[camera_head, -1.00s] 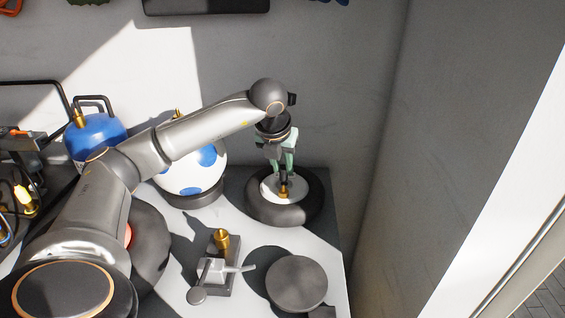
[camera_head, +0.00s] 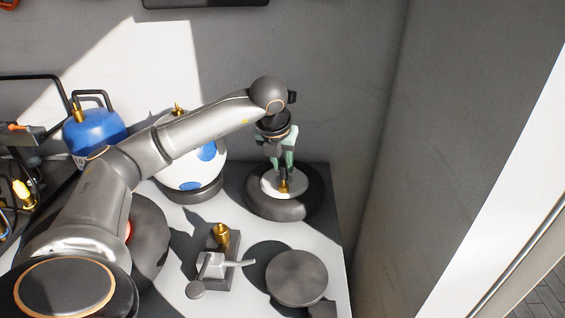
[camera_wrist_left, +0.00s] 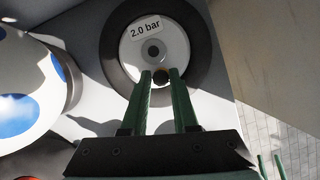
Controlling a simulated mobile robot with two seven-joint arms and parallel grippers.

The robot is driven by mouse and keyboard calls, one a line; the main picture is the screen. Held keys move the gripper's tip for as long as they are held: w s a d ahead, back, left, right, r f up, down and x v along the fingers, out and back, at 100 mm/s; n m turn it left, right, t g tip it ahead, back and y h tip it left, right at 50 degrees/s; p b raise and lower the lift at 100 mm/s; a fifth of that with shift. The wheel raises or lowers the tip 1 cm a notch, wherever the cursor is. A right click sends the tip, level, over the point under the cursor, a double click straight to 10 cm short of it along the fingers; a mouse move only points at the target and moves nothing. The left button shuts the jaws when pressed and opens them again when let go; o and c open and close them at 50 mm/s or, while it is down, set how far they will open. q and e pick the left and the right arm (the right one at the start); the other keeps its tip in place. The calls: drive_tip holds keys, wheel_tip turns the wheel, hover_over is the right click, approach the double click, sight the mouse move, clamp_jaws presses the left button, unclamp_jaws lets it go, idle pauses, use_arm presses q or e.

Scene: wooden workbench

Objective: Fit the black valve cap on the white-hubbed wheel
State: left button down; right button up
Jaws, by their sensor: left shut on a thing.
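The white-hubbed wheel (camera_head: 257,205) lies flat at the bench's back right corner, with a brass valve stem (camera_head: 284,187) on its hub. In the left wrist view its white hub (camera_wrist_left: 171,28) bears a "2.0 bar" label. My left gripper (camera_wrist_left: 160,78) points down over this hub. It is shut on a small dark round thing, seemingly the black valve cap (camera_wrist_left: 161,77), right above the stem. Whether cap and stem touch is hidden. My right gripper does not clearly show.
A white-and-blue ball-shaped tank (camera_head: 190,175) stands left of the wheel. A clamp with a brass fitting (camera_head: 221,236) and a round dark disc (camera_head: 297,278) are in front. A red-hubbed wheel (camera_head: 150,240) is partly behind my arm. Two green prongs (camera_wrist_left: 270,166) show at lower right, unidentified.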

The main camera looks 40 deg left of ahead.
use_arm(q)
drive_tip(key=shift+f+b, duration=1)
drive_tip(key=shift+f, duration=0.3)
idle(1.6)
drive_tip(key=c, duration=0.6)
unclamp_jaws()
drive_tip(key=shift+o, duration=0.4)
drive_tip(key=o, duration=0.4)
